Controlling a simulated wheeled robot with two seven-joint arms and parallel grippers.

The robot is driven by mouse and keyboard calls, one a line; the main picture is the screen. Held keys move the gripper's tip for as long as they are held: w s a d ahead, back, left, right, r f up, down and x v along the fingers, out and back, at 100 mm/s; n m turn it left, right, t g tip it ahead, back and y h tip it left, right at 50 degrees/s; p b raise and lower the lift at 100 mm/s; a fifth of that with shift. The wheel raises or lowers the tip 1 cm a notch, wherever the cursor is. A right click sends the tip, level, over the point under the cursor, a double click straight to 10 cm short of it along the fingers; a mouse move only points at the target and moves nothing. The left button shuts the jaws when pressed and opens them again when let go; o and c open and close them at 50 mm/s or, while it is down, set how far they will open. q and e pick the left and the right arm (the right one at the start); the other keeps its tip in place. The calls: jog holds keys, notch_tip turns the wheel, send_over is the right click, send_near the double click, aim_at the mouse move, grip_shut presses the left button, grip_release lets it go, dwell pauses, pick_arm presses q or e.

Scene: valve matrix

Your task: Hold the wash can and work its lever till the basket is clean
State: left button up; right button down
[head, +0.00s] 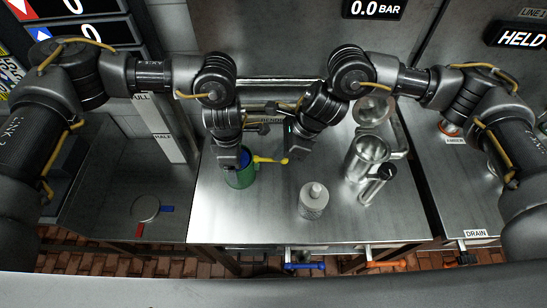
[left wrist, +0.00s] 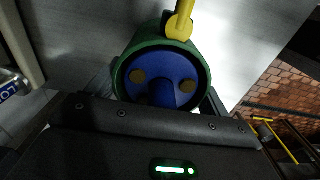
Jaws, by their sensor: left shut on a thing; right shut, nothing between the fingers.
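The wash can (head: 240,178) is green with a blue top and a yellow lever (head: 268,160) that sticks out to the right. It stands upright on the steel table. My left gripper (head: 238,162) is shut on the can from above. In the left wrist view the green can (left wrist: 122,80) sits between the fingers, with a blue round inside bearing brownish discs, and the yellow lever (left wrist: 181,22) beyond. My right gripper (head: 293,152) is shut and empty, close to the lever's ball end; I cannot tell whether they touch. I cannot identify the basket.
A pale bottle-like container (head: 314,200) stands right of the can on the steel table (head: 270,222). A metal jug (head: 366,160) with a black-knobbed handle piece stands further right. A round metal disc (head: 146,208) lies on the left counter. Valve handles (head: 304,266) line the front edge.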

jog(key=shift+f, duration=1.5)
jog(key=d, duration=0.1)
jog(key=d+r, duration=0.1)
jog(key=d, duration=0.1)
jog(key=shift+r, duration=0.1)
jog(key=v, duration=1.2)
